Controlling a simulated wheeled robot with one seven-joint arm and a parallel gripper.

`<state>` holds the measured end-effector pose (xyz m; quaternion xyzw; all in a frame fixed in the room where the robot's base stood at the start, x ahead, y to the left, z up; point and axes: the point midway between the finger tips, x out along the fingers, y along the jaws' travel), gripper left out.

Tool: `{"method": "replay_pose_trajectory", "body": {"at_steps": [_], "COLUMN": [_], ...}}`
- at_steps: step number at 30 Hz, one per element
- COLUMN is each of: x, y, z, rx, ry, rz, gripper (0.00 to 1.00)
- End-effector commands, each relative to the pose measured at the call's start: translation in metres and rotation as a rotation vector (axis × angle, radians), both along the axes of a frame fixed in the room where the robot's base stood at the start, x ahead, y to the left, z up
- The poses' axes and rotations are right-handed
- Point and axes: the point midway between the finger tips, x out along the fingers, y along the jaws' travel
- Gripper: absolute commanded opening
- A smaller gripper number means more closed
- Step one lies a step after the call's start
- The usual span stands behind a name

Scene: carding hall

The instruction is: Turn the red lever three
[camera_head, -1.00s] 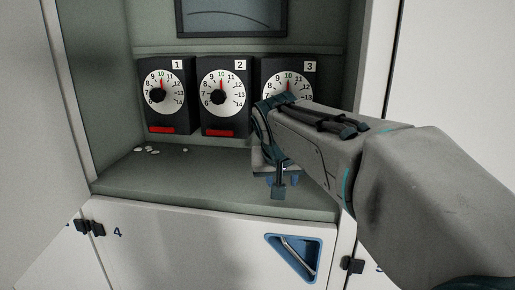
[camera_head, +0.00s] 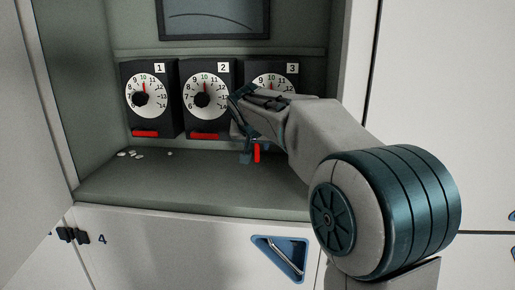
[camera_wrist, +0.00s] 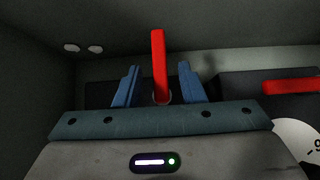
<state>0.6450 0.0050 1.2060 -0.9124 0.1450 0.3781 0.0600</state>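Red lever three (camera_head: 257,153) hangs straight down below the box with dial three (camera_head: 272,88). Red levers one (camera_head: 145,134) and two (camera_head: 204,136) lie level under their own dials. My gripper (camera_head: 250,150) is at box three and hides part of its dial and front. In the wrist view, which looks upside down, lever three (camera_wrist: 159,60) stands upright between the two blue fingers of my gripper (camera_wrist: 158,80). The fingers are apart, with a gap on each side of the lever. Lever two (camera_wrist: 290,87) shows level at the right.
The boxes stand in a grey-green recess with a shelf (camera_head: 200,192) below. Several small pale pieces (camera_head: 128,154) lie at the shelf's left. A dark panel (camera_head: 213,18) hangs above. A white front (camera_head: 180,250) with a blue triangular handle recess (camera_head: 281,257) is below.

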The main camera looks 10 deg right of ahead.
Motion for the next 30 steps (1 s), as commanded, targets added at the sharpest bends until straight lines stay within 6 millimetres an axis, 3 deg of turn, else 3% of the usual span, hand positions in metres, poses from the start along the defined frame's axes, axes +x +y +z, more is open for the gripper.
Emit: {"method": "replay_pose_trajectory", "body": {"at_steps": [7, 19, 23, 30], "x": [0.023, 0.027, 0.027, 0.027], "y": [-0.007, -0.009, -0.009, -0.014], "z": [-0.024, -0.029, -0.029, -0.029], "rx": [0.0, 0.001, 0.001, -0.012], "ry": [0.001, 0.0, 0.0, 0.004], "rz": [0.0, 0.001, 0.001, -0.007], "gripper": [0.36, 0.36, 0.0, 0.0]}}
